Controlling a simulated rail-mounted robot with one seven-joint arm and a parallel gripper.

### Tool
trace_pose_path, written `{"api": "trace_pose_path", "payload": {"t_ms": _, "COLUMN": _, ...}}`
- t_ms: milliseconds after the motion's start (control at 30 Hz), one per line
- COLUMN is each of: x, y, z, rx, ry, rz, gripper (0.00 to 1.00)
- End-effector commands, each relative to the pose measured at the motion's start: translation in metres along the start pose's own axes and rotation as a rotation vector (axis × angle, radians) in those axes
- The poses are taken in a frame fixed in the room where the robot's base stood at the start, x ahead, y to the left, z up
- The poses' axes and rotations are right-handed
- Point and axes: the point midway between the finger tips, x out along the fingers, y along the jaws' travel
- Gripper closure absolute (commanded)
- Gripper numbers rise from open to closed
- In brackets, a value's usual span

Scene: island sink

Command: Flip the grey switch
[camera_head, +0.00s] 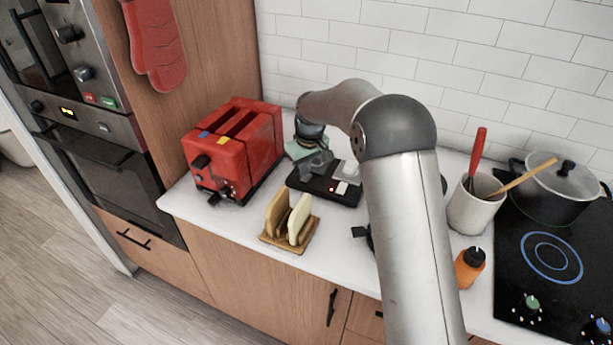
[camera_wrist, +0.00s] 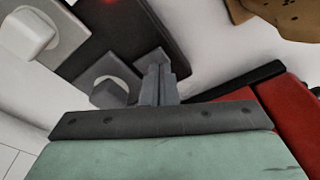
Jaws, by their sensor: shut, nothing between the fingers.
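A black switch box (camera_head: 325,190) lies on the white counter. It also shows in the wrist view (camera_wrist: 85,62), with a grey plate bearing the grey switch (camera_wrist: 108,93) and a lighter plate bearing a white switch (camera_wrist: 30,36). The white switch shows in the head view too (camera_head: 347,170). My gripper (camera_wrist: 157,62) is shut and empty, its fingers over the box just right of the grey switch in the wrist view. I cannot tell whether they touch it. In the head view my gripper (camera_head: 318,163) hides much of that side of the box.
A red toaster (camera_head: 232,150) stands close left of the box. A bread rack with slices (camera_head: 290,238) stands in front. My arm crosses the counter on the right. Beyond it are a utensil crock (camera_head: 472,212), an orange bottle (camera_head: 468,268) and a black pot (camera_head: 555,195) by the stove.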

Motion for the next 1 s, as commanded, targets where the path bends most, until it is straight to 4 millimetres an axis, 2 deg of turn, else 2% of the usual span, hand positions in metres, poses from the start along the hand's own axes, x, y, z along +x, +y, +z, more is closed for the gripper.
{"api": "trace_pose_path", "payload": {"t_ms": 1000, "x": 0.016, "y": 0.000, "z": 0.003, "rx": 0.000, "ry": -0.001, "rz": 0.000, "gripper": 1.00}}
